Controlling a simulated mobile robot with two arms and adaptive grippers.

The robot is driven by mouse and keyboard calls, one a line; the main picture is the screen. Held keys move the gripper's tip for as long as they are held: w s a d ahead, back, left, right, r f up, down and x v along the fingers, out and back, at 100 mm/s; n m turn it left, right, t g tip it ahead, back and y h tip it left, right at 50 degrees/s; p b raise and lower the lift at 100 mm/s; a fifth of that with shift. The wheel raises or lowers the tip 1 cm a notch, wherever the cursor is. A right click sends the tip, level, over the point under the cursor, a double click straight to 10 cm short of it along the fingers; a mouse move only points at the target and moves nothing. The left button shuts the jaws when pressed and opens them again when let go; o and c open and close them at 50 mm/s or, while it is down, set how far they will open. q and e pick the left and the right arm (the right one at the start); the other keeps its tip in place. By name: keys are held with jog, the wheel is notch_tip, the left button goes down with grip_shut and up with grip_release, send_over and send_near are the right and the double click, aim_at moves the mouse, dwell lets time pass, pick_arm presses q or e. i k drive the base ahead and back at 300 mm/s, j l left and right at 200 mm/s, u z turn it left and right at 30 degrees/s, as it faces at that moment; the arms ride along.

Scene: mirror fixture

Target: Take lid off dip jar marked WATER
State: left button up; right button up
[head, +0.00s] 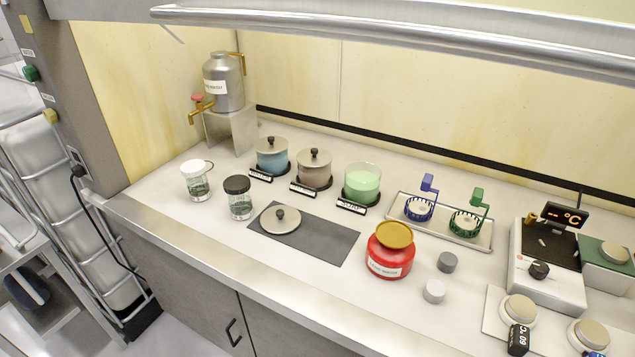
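Three dip jars stand in a row at the back of the counter, each with a dark label plate in front whose words are too small to read surely. The left jar (272,160) holds blue liquid and wears a grey lid (271,146) with a black knob. The middle jar (314,177) looks brownish and wears a similar lid (314,158). The right jar (362,187) holds green liquid and is open. A loose grey lid (281,219) with a black knob lies on the dark mat (327,243). Neither of my grippers is in view.
Two small capped jars (196,184) (239,201) stand at left. A red container (390,255) stands right of the mat. A tray (470,239) holds blue and green baskets. A metal rail (400,40) crosses above. The mat's right half is bare.

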aim_at(271, 144)
jog(key=z, duration=0.4)
jog(key=i+j+z, duration=0.15)
jog(key=j+z, duration=0.15)
jog(key=i+j+z, duration=0.1)
jog(key=j+z, duration=0.55)
jog(key=i, duration=0.05)
